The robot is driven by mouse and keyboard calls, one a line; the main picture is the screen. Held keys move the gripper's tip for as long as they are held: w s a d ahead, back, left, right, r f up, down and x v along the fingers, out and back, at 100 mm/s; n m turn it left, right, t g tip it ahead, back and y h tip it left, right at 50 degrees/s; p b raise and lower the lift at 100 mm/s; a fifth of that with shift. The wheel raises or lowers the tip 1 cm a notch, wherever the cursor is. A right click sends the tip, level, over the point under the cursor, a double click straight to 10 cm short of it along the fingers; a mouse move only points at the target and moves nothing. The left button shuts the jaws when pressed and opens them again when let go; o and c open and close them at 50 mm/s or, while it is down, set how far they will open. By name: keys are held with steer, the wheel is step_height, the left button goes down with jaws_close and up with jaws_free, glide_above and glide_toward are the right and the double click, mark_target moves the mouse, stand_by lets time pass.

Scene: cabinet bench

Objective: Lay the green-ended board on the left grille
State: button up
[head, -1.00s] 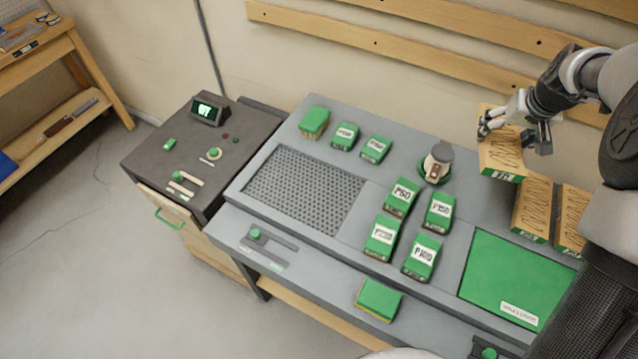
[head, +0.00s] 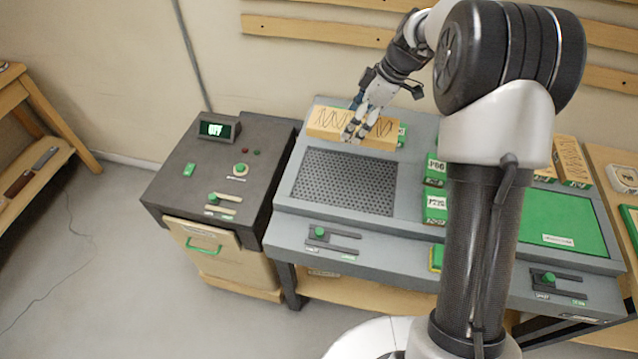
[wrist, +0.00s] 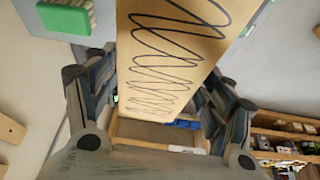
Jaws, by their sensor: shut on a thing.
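The held board (head: 345,130) is light wood with a dark wavy scribble on top. My gripper (head: 362,122) is shut on it near its middle. In the head view the board lies across the back of the bench, behind the left grille (head: 343,182), a dark perforated panel that looks bare. I cannot tell how high the board hangs. In the wrist view the board (wrist: 175,45) runs between my two fingers (wrist: 155,100). Its green end is not clearly seen in either view.
A green block (head: 402,134) shows beside the board's right end. Green labelled blocks (head: 435,172) stand right of the grille, partly behind my arm. Other scribbled boards (head: 571,160) lie near the green mat (head: 560,222). A dark control cabinet (head: 205,170) stands left.

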step_height(320, 180, down, 20)
steer(key=b, duration=0.4)
steer(key=shift+b, duration=0.4)
steer(key=shift+f, duration=0.1)
steer(key=o, duration=1.3)
